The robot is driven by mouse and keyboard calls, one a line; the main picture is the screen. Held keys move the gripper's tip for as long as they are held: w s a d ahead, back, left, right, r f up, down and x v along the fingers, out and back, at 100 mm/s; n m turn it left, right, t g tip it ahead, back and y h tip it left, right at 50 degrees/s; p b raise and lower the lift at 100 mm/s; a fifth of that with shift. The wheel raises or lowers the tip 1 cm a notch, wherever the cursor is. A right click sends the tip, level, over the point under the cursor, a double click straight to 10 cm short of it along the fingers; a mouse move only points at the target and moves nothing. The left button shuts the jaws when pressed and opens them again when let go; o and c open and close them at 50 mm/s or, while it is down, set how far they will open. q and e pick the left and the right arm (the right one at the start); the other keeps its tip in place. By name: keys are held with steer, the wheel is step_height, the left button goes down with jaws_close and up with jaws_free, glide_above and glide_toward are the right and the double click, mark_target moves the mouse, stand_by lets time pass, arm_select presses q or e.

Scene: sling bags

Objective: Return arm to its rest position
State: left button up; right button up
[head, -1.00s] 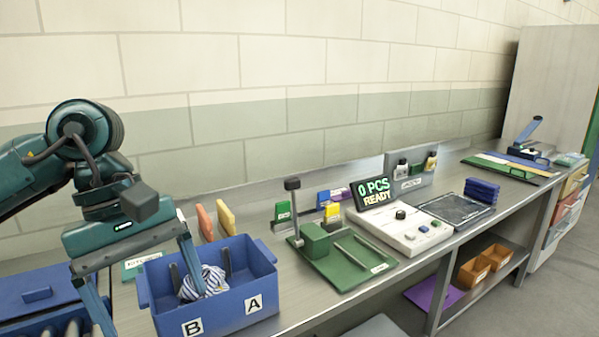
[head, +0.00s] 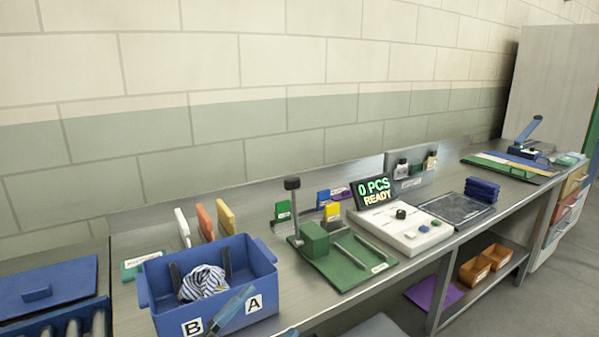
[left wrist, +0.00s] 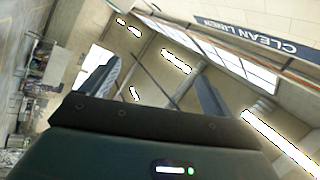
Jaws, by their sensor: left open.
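My left gripper (head: 268,312) shows only in part at the bottom of the head view, its blue finger in front of the bin's front wall. In the left wrist view, its two fingers (left wrist: 156,70) stand wide apart with nothing between them, and the camera looks away from the bench toward the ceiling. The blue bin (head: 262,262) labelled A and B stands on the bench. A blue and white striped cloth bundle (head: 203,283) lies in it beside dark upright pieces. My right gripper is in neither view.
A blue case (head: 45,287) is at the left. White, orange and yellow panels (head: 204,220) stand behind the bin. A green fixture (head: 345,262) and a control box reading "0 PCS READY" (head: 415,236) are to its right. A "CLEAN LINEN" sign (left wrist: 245,35) shows in the wrist view.

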arm_select(q)
steer(key=s+a+f+n+g+y, duration=0.1)
steer(key=s+a+f+n+y, duration=0.2)
steer(key=f+n+y, duration=0.45)
steer(key=s+a+f+n+g+y, duration=0.15)
steer(key=a+f+n, duration=0.3)
steer(key=f, duration=0.65)
steer(key=s+a+f+n+g+y, duration=0.2)
steer(key=s+f+n+g+y, duration=0.1)
steer(key=s+f, duration=0.7)
steer(key=n+g, duration=0.1)
steer(key=n, duration=0.1)
steer(key=shift+s+a+f+n, duration=0.2)
steer(key=shift+s+f+n, duration=0.1)
steer(key=shift+s+f, duration=0.1)
steer(key=shift+g, duration=0.25)
